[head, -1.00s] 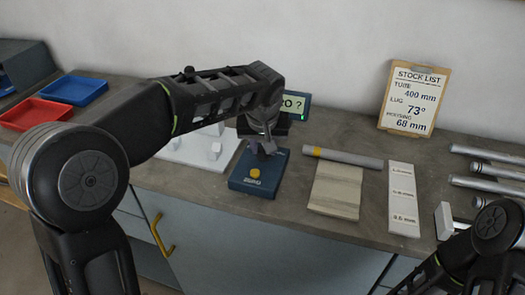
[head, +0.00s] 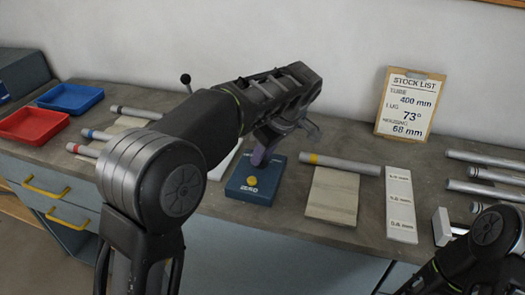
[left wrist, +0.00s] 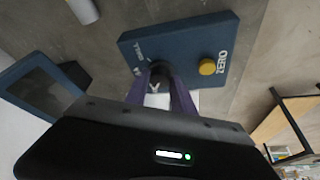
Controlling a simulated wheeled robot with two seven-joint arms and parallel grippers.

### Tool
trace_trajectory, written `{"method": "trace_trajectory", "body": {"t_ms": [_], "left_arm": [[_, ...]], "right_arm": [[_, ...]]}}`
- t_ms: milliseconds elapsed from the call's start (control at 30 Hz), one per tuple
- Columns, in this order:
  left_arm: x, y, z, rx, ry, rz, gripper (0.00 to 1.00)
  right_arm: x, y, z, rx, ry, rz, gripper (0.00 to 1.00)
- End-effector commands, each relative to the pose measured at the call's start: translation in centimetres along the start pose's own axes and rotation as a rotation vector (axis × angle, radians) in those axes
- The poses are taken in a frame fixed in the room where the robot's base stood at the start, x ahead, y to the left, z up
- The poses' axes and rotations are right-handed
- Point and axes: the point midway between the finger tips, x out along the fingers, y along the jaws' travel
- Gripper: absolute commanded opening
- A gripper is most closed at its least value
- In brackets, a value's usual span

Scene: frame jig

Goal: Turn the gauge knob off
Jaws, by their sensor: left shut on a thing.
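The blue gauge box (head: 254,180) sits on the bench, with a yellow button (head: 253,181) above the word ZERO on its near part. In the left wrist view, the gauge knob (left wrist: 160,70) is a dark round piece on the box (left wrist: 190,45), beside small white lettering. My left gripper (left wrist: 159,82) has its purple-grey fingers shut on the knob. In the head view my left gripper (head: 259,157) is over the far part of the box and hides the knob. The knob's exact setting cannot be read. My right gripper is out of the picture; only part of that arm shows.
A dark-framed display (left wrist: 45,85) stands beside the box. A grey tube with a yellow band (head: 340,163), a pale board (head: 332,196) and a white marked strip (head: 400,205) lie to the right. Red (head: 33,124) and blue (head: 70,97) trays stand at left. A stock list (head: 409,102) leans behind.

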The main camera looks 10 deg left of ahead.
Motion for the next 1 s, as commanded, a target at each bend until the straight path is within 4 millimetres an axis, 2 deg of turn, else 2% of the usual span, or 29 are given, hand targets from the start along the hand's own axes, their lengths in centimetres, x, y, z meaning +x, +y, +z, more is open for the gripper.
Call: {"method": "trace_trajectory", "body": {"t_ms": [233, 633, 667, 900, 1000], "left_arm": [[0.05, 0.06, 0.07, -0.063, -0.002, -0.028, 0.00], [0.11, 0.06, 0.11, -0.071, -0.003, -0.031, 0.00], [0.11, 0.06, 0.11, -0.071, -0.003, -0.031, 0.30], [0.08, 0.06, 0.07, -0.070, -0.002, -0.030, 0.50], [0.06, 0.07, 0.05, -0.070, -0.002, -0.030, 0.51]], "right_arm": [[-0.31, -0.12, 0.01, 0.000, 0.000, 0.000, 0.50], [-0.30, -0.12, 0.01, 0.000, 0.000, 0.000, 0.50], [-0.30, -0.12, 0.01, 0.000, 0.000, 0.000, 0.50], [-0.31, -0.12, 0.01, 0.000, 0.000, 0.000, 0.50], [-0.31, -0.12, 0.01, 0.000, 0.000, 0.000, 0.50]]}}
